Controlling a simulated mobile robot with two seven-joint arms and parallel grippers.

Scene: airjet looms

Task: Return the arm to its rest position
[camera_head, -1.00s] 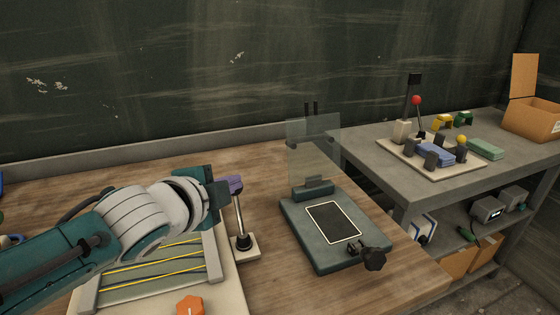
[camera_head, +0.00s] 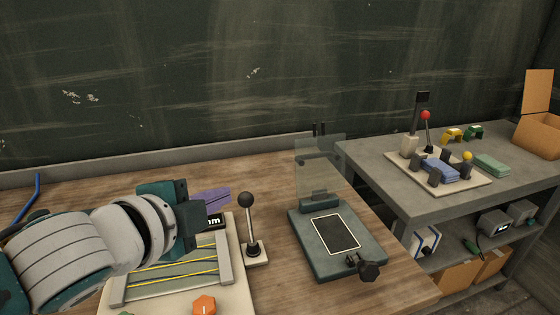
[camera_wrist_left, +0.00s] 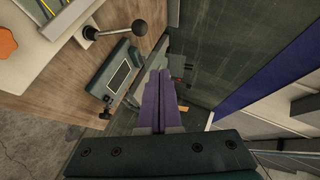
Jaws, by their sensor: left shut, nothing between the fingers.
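My left arm comes in from the left in the head view, over the panel with yellow lines. My left gripper (camera_head: 212,196) has purple fingers closed together with nothing between them. The closed fingers also show in the left wrist view (camera_wrist_left: 158,100). The gripper is left of a black-knobbed lever (camera_head: 249,225) and apart from it. The lever stands nearly upright on a pale base, and it also shows in the left wrist view (camera_wrist_left: 112,30). My right gripper is out of view.
A dark green fixture (camera_head: 337,245) with a clear upright plate (camera_head: 320,165) stands right of the lever. An orange knob (camera_head: 204,305) sits at the panel's front. A grey side table (camera_head: 420,205) holds a pale board (camera_head: 470,183) with a red-knobbed lever. Bare wood lies behind my gripper.

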